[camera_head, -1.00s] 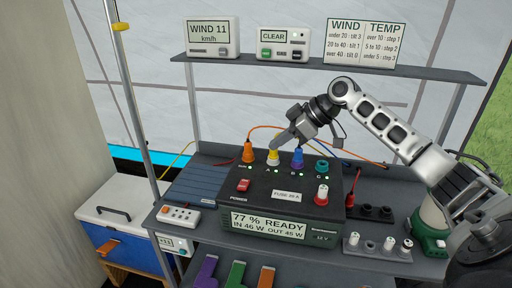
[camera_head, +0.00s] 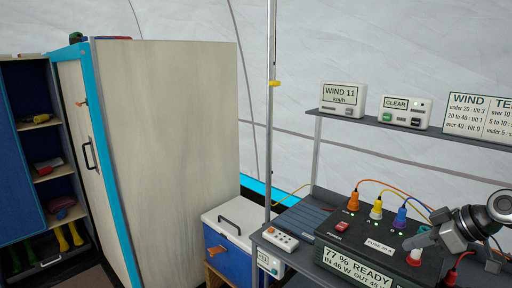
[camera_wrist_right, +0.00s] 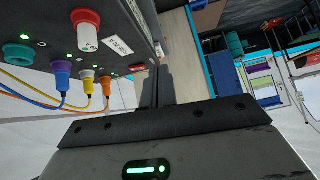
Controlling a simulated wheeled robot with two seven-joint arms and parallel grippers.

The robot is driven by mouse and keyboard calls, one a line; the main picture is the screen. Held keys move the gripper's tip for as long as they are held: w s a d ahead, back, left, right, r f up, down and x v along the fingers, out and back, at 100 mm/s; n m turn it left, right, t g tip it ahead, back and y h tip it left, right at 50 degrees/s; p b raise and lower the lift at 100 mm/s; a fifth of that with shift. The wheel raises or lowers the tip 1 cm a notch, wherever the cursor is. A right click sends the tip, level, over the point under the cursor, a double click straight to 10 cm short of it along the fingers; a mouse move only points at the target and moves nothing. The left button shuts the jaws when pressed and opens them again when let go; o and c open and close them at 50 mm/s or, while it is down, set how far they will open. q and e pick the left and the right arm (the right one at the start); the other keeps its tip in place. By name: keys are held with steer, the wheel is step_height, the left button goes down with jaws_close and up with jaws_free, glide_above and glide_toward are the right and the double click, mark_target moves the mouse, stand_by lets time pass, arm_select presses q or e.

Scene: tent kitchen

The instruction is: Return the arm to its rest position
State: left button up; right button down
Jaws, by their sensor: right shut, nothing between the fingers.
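The power box's display reads 77 % READY. My left gripper is in neither view.
A shelf (camera_head: 400,128) above the bench holds the WIND 11 display (camera_head: 342,98), the CLEAR unit (camera_head: 405,112) and a WIND/TEMP card (camera_head: 478,117). A metal pole (camera_head: 270,150), a blue cooler (camera_head: 228,245) and a tall wooden cabinet (camera_head: 170,150) stand to the left.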

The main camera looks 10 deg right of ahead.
steer(key=s+a+f+m+h, duration=0.1)
steer(key=s+a+f, duration=0.1)
steer(key=a+f, duration=0.6)
steer(key=s+a+f+m+h, duration=0.1)
steer(key=s+a+f, duration=0.2)
steer(key=f, duration=0.9)
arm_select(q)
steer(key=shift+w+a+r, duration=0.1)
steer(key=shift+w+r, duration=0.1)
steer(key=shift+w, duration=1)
arm_select(e)
steer(key=s+a+f+m+t, duration=0.1)
steer(key=s+a+f, duration=0.1)
steer(key=s+a, duration=0.5)
steer(key=s+a+f+m+t, duration=0.1)
steer(key=s+a+t, duration=0.1)
steer(key=s+a, duration=0.5)
steer(key=shift+a+f+m+t+h, duration=0.3)
steer(key=shift+a+f+m+h, duration=0.05)
steer(key=shift+m+h, duration=0.05)
